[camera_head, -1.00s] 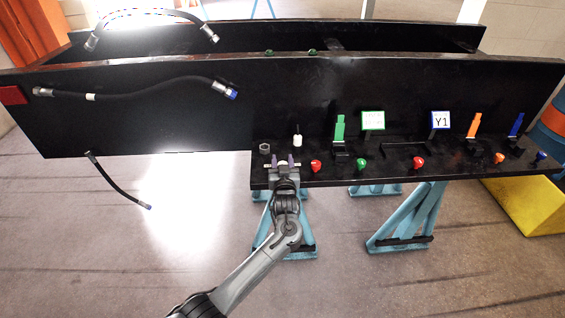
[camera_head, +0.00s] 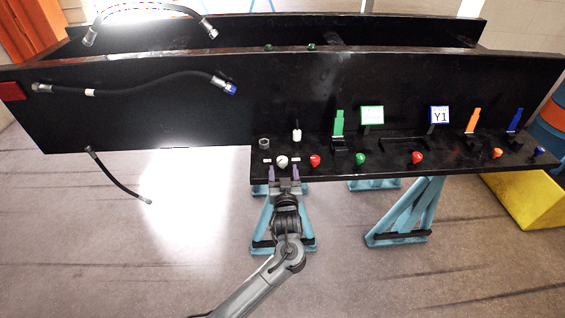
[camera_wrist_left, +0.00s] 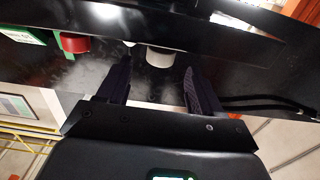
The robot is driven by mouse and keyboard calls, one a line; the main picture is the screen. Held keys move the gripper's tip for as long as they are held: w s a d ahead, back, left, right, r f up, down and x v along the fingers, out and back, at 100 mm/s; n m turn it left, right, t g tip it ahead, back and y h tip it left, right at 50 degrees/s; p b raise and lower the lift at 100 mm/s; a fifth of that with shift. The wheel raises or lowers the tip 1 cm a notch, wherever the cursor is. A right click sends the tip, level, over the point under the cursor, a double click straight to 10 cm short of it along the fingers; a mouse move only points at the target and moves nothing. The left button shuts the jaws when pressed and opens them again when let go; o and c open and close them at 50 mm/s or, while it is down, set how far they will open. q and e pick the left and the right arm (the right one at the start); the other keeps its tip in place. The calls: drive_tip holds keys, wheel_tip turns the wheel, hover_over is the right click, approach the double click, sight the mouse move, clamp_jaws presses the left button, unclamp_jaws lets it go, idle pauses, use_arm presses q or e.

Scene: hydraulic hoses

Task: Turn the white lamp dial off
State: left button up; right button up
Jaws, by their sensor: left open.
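The white dial (camera_head: 282,161) is a round knob at the left part of the black panel's lower ledge, between two small pale labels. It also shows in the left wrist view (camera_wrist_left: 159,58), just beyond the fingertips. My left gripper (camera_head: 284,171) is open and empty just below and in front of the dial, its purple-grey fingers pointing at it. In the left wrist view the two fingers (camera_wrist_left: 157,72) stand apart with the dial ahead between them, not visibly touching it. My right gripper is not in view.
A red knob (camera_head: 315,161) sits close to the right of the white dial. Farther right are a green knob (camera_head: 361,159) and another red knob (camera_head: 417,158). A white-topped post (camera_head: 297,134) and a grey ring (camera_head: 264,143) stand behind. Black hoses (camera_head: 130,86) hang at left.

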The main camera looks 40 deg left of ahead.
use_arm(q)
drive_tip(key=shift+v, duration=1.6)
drive_tip(key=s+d+f+m+g+h, duration=0.25)
drive_tip(key=s+f+m+h, duration=0.3)
drive_tip(key=s+f, duration=1.1)
drive_tip(key=s+d+r+m+g+h, duration=0.2)
drive_tip(key=s+d+g+h, duration=0.15)
drive_tip(key=s+d, duration=0.4)
drive_tip(key=s+d+r+m+g+h, duration=0.3)
drive_tip(key=s+d+g, duration=0.15)
drive_tip(key=s, duration=0.55)
wheel_tip(320, 180, up, 28)
drive_tip(key=p, duration=2.8)
drive_tip(key=shift+t+p, duration=0.35)
